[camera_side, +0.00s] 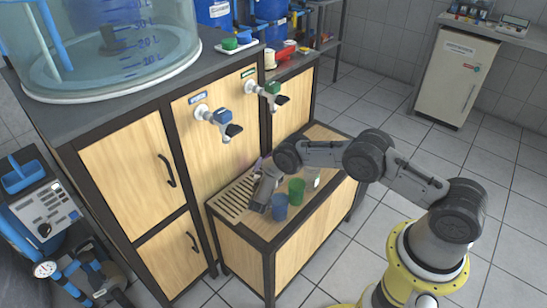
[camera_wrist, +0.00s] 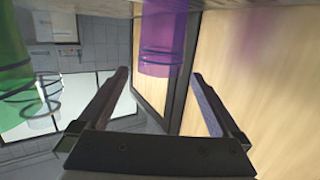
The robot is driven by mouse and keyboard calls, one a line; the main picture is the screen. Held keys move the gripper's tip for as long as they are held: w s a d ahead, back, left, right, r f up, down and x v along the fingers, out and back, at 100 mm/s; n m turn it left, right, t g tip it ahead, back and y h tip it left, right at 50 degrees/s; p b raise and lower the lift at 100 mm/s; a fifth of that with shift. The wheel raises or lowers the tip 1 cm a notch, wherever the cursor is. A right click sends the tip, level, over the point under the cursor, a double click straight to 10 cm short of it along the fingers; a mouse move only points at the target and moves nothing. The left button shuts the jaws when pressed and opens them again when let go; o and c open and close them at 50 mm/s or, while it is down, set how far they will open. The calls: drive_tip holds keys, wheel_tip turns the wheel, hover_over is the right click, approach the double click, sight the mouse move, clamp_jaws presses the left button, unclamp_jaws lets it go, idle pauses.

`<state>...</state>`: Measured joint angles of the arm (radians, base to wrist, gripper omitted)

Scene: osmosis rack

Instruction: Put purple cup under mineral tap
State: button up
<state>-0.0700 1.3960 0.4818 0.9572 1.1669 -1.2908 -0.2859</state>
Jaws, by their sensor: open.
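The purple cup (camera_wrist: 162,42) shows in the wrist view, just beyond and roughly between my open fingertips. My gripper (camera_wrist: 160,84) is empty. In the side view my gripper (camera_side: 262,190) is low over the wooden bench beside the slatted tray, and the purple cup is mostly hidden behind it. One tap has a blue handle (camera_side: 222,117) and another has a green handle (camera_side: 272,89). Both stick out from the wooden cabinet above the bench. Their labels are too small to read, so I cannot tell which is the mineral tap.
A blue cup (camera_side: 279,207) and a green cup (camera_side: 296,190) stand close to my gripper on the bench. The green cup also shows in the wrist view (camera_wrist: 14,75) at the left. The slatted tray (camera_side: 232,203) lies by the cabinet. A purple tint shows on the wood panel.

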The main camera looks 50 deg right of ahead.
drive_tip(key=v, duration=0.5)
drive_tip(key=shift+w, duration=0.1)
